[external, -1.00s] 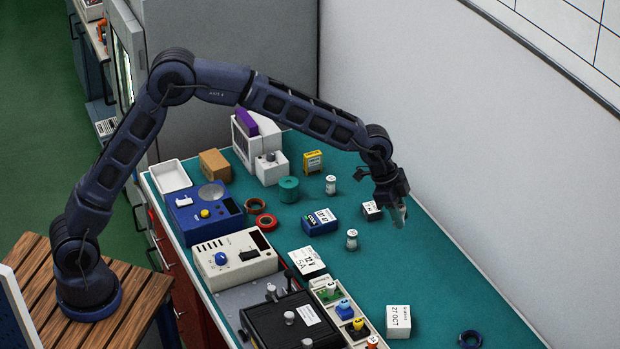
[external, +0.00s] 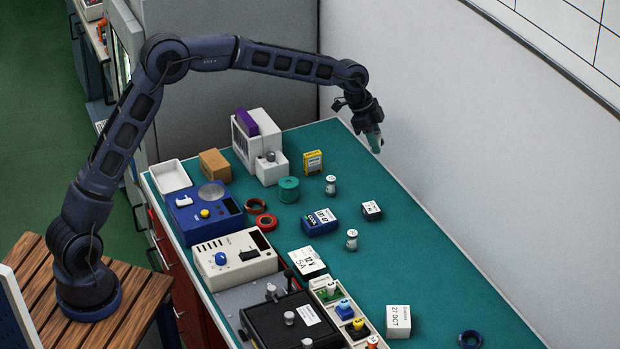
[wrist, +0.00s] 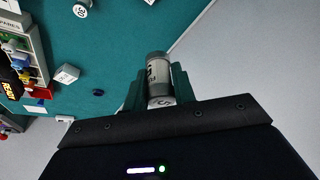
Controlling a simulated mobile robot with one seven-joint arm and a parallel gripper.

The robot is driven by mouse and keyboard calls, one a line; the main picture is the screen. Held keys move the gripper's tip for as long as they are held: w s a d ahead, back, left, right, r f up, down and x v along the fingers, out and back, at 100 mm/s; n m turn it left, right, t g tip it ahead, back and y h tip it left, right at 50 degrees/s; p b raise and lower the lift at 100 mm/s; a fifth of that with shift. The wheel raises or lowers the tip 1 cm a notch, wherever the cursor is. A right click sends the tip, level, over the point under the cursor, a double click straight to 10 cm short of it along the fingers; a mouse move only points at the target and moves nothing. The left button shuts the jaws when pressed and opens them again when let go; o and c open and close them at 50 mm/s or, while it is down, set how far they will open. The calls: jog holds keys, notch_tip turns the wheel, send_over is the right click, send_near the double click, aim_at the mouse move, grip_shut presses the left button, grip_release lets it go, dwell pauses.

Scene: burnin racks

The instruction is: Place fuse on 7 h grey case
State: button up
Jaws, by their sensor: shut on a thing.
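My gripper (external: 374,140) is raised above the far right edge of the bench, clear of everything on it. In the wrist view its two green fingers (wrist: 159,85) are shut on a fuse (wrist: 157,70), a clear grey cylinder with a printed end cap. In the external view the fingers mostly hide this fuse. A small dark case with a white label (external: 371,210) lies below my gripper and nearer the camera. A blue case (external: 320,222) and a dark case with a white label (external: 307,262) lie further left. No label reads clearly as 7 h.
Two other fuses stand upright, one near the back (external: 331,184) and one between the cases (external: 351,240).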

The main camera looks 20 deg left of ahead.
notch_tip(320, 180, down, 20)
jog(key=shift+w+r, duration=0.1)
dwell(0.5)
jog(key=shift+a, duration=0.1)
jog(key=o, duration=1)
